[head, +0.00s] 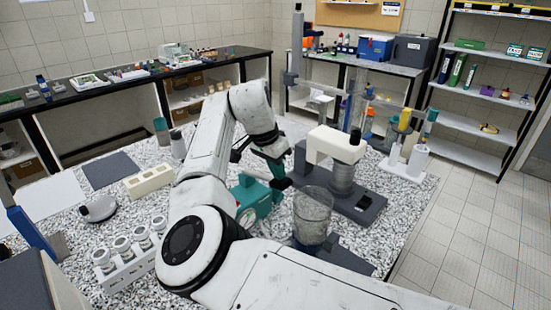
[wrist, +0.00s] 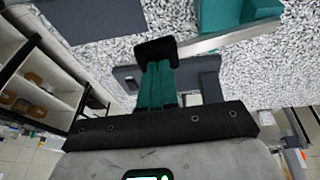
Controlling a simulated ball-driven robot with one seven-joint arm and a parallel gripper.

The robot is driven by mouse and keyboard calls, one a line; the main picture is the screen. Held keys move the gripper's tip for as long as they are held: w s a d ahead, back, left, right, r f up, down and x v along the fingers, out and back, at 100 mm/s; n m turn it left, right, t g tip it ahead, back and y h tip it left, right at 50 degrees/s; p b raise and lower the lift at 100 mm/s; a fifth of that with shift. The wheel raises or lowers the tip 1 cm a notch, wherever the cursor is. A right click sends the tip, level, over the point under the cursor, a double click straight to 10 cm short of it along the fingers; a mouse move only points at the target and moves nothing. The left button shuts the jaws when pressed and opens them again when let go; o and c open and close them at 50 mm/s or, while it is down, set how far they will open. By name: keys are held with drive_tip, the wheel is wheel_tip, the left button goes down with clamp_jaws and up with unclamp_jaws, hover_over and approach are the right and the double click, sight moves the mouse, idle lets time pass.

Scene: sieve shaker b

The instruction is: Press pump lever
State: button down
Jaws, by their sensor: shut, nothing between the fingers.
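The teal pump (head: 252,200) stands on the speckled bench with a round gauge on its front. Its lever ends in a black knob (head: 281,183) on the pump's right side. In the wrist view the metal lever (wrist: 215,40) runs from the teal pump body (wrist: 225,14) to the black knob (wrist: 156,49). My gripper (head: 278,170) is above the knob, its teal fingers pointing down. In the wrist view the shut, empty fingertips (wrist: 157,66) appear right at the knob; I cannot tell whether they touch it.
My arm hides part of the bench.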

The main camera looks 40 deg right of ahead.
sight(286, 182)
idle(0.3)
drive_tip(key=f+t+b, duration=0.1)
drive_tip(key=s+f+t+b, duration=0.1)
drive_tip(key=f, duration=0.1)
drive_tip(key=s+f+b, duration=0.1)
drive_tip(key=f, duration=0.1)
drive_tip(key=shift+t, duration=0.4)
drive_tip(key=shift+s+f, duration=0.15)
drive_tip(key=shift+f, duration=0.65)
drive_tip(key=shift+d+r+p, duration=0.1)
drive_tip(key=shift+r+p, duration=0.45)
drive_tip(key=shift+r, duration=0.05)
wheel_tip(286, 182, up, 4)
drive_tip(key=p, duration=0.3)
drive_tip(key=shift+s+f, duration=0.1)
drive_tip(key=shift+s, duration=0.05)
drive_tip(key=b+v, duration=0.2)
drive_tip(key=v, duration=0.8)
drive_tip(key=shift+s, duration=0.3)
drive_tip(key=shift+f+b, duration=0.1)
drive_tip(key=shift+b, duration=0.2)
